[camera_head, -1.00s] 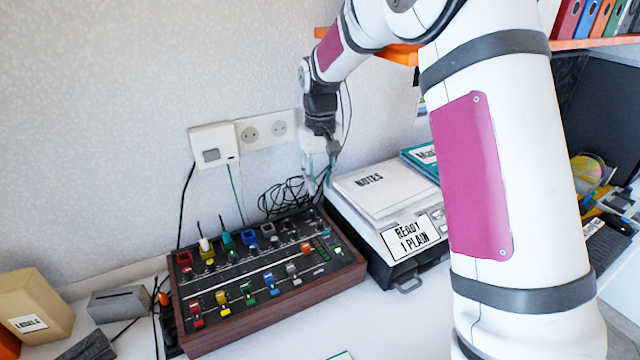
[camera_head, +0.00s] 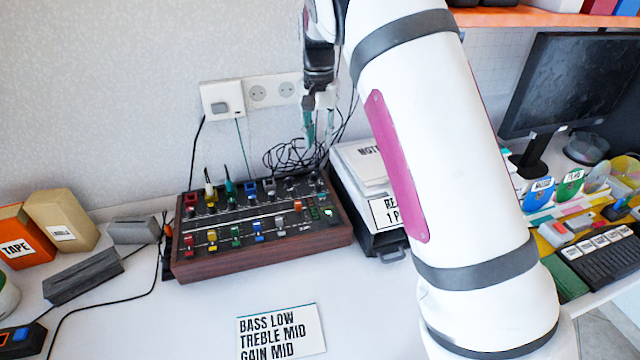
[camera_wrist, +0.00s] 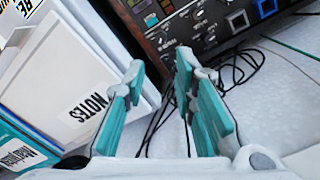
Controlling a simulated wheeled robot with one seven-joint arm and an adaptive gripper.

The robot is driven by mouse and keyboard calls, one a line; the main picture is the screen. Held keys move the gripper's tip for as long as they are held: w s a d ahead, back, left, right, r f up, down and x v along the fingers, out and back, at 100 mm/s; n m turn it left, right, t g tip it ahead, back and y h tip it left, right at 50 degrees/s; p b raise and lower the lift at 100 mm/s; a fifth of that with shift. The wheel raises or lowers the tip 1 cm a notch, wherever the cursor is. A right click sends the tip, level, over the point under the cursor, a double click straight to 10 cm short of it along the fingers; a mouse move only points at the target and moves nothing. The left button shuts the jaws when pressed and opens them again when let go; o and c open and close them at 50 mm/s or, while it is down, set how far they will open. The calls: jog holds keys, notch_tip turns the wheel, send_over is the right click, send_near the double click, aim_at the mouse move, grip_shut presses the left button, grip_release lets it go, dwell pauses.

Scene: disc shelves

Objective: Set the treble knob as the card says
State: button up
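The wood-sided mixer (camera_head: 262,262) stands on the desk against the wall, with coloured sliders, switches and small knobs; its corner also shows in the wrist view (camera_wrist: 139,37). Small knobs (camera_wrist: 200,28) show in the wrist view, but I cannot read which is treble. The card (camera_head: 280,332) lies flat in front of the mixer and reads "BASS LOW, TREBLE MID, GAIN MID". My gripper (camera_head: 318,130) hangs above and behind the mixer's right end. In the wrist view my gripper (camera_wrist: 159,72) is open and empty, its teal fingers apart, touching no knob.
A black-based box (camera_head: 378,235) with notes (camera_head: 358,165) on top stands close to the mixer's right. Loose black cables (camera_head: 295,157) lie behind the mixer. Orange (camera_head: 20,240) and brown boxes stand left. The desk in front is clear around the card.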

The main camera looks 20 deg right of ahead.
aim_at(318, 184)
notch_tip(318, 184, down, 14)
jog(key=shift+a+r, duration=0.1)
jog(key=shift+r, duration=0.05)
dwell(0.4)
grip_shut()
